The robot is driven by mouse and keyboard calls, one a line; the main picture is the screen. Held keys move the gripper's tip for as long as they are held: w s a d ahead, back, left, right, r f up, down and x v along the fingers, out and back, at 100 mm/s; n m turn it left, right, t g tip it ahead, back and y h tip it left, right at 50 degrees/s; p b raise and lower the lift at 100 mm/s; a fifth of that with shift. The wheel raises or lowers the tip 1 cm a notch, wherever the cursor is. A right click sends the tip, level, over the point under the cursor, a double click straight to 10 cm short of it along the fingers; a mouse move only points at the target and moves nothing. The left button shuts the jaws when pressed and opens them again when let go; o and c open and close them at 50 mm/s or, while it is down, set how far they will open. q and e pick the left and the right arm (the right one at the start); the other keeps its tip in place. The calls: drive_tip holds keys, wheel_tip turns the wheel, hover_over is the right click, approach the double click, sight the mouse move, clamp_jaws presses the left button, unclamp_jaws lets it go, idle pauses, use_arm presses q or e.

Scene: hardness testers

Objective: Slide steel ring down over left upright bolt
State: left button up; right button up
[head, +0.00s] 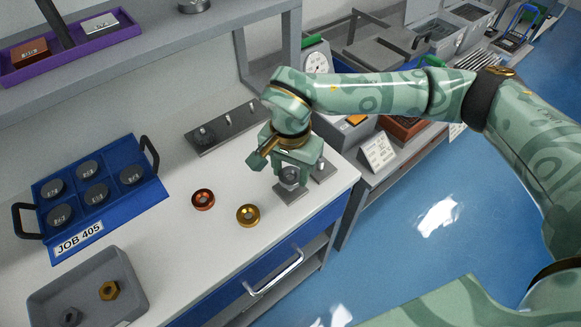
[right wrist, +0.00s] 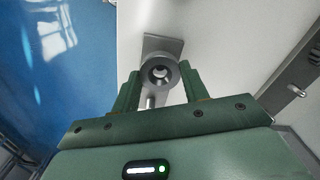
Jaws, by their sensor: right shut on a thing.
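My right gripper (head: 289,178) is shut on the steel ring (head: 289,175), a dark grey ring held flat between its fingers. In the right wrist view the ring (right wrist: 160,72) sits between the green fingertips, and a pale round end shows inside its hole, seemingly the left bolt's top. The ring is over the near left end of a grey base plate (head: 287,195); how far down it is on the bolt I cannot tell. Another upright bolt (head: 321,164) stands clear at the plate's right end. My left gripper is out of view.
A copper-red ring (head: 203,200) and a brass ring (head: 248,215) lie left of the plate. A longer grey bolt strip (head: 228,127) lies behind. A blue tray (head: 93,190) and a grey bin (head: 125,283) with nuts stand left. The table's front edge is close to the plate.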

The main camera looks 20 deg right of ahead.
sight(291, 179)
drive_tip(key=shift+f, duration=0.6)
idle(0.6)
drive_tip(key=shift+f, duration=0.45)
drive_tip(key=shift+f, duration=0.25)
drive_tip(key=shift+f+b, duration=0.25)
drive_tip(key=shift+b, duration=0.05)
idle(0.5)
drive_tip(key=o, duration=1.2)
wheel_tip(291, 179, up, 16)
drive_tip(key=p, duration=0.4)
drive_tip(key=shift+r, duration=0.15)
